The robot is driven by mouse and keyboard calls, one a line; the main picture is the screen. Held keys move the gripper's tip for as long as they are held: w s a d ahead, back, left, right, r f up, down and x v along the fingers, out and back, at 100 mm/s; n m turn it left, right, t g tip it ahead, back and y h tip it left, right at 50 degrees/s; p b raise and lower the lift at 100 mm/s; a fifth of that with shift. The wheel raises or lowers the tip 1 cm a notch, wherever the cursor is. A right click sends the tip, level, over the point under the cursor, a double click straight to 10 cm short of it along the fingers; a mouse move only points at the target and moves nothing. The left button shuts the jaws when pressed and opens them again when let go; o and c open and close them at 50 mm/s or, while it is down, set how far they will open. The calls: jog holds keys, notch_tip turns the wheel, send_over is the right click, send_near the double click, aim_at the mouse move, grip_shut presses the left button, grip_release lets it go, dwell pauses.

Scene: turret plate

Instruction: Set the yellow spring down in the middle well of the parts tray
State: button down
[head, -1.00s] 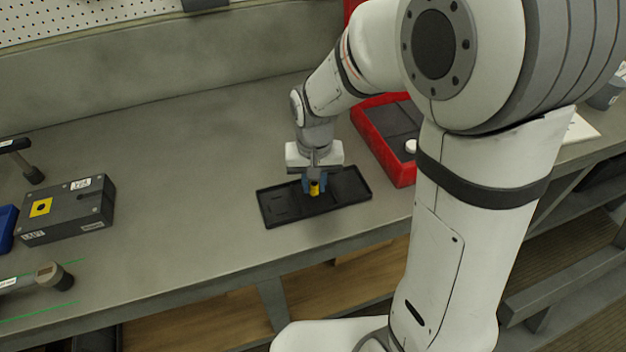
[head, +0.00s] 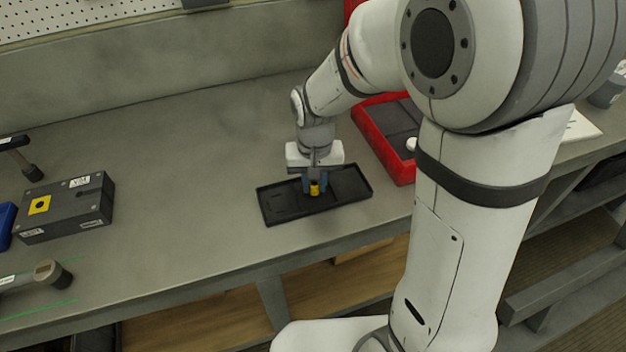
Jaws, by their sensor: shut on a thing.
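The black parts tray (head: 272,214) lies flat on the grey bench, with wells side by side. My gripper (head: 314,187) points down over the middle of the tray, its blue fingers shut on the yellow spring (head: 314,190). The spring is upright and small, at the middle well. The fingers hide part of it, and I cannot tell whether its lower end touches the well floor.
A red bin (head: 372,134) with grey inside stands right of the tray, close behind my arm. A dark block with a yellow square (head: 40,205) sits at the left, near a cylindrical-headed tool (head: 52,274). The bench between block and tray is clear.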

jog(key=shift+f+b, duration=0.3)
jog(key=shift+f, duration=0.05)
dwell(0.3)
jog(key=c, duration=1.2)
grip_release()
jog(key=shift+o, duration=0.2)
jog(key=shift+r, duration=4.05)
